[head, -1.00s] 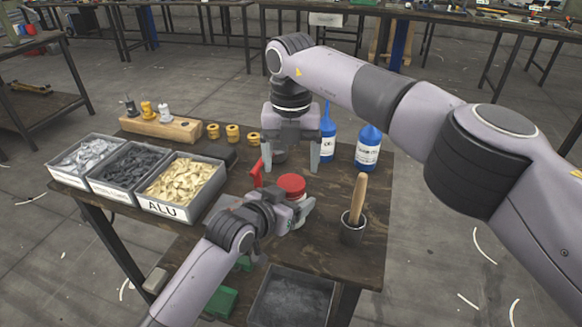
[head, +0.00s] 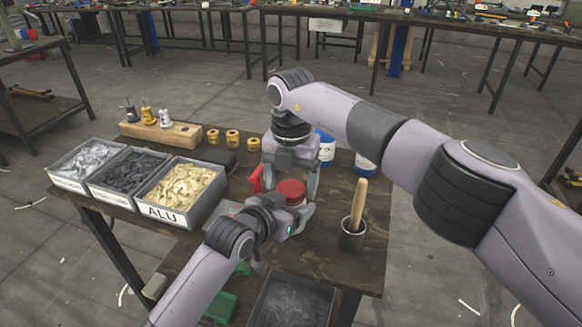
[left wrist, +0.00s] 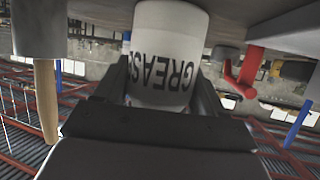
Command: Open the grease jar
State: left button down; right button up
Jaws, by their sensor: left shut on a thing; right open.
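The grease jar has a red lid (head: 291,189) and a white body. Its GREASE label (left wrist: 160,72) appears upside down in the left wrist view. My left gripper (head: 293,222) is shut around the jar's body from the front. The left wrist view shows its fingers (left wrist: 165,90) on both sides of the jar. My right gripper (head: 290,180) is open and points down from above, with its fingers spread on either side of the lid. I cannot tell whether they touch it. The lid is on the jar.
A red lever (head: 256,179) stands close left of the jar. A dark cup with a wooden handle (head: 353,232) is to the right. Blue-and-white bottles (head: 326,150) stand behind.

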pick_arm(q)
jog(key=shift+f, duration=0.15)
pick_arm(e)
jog(key=shift+f, duration=0.2)
jog(key=c, duration=1.1)
jog(key=n, duration=0.3)
jog(key=o, duration=1.2)
jog(key=shift+r, duration=0.15)
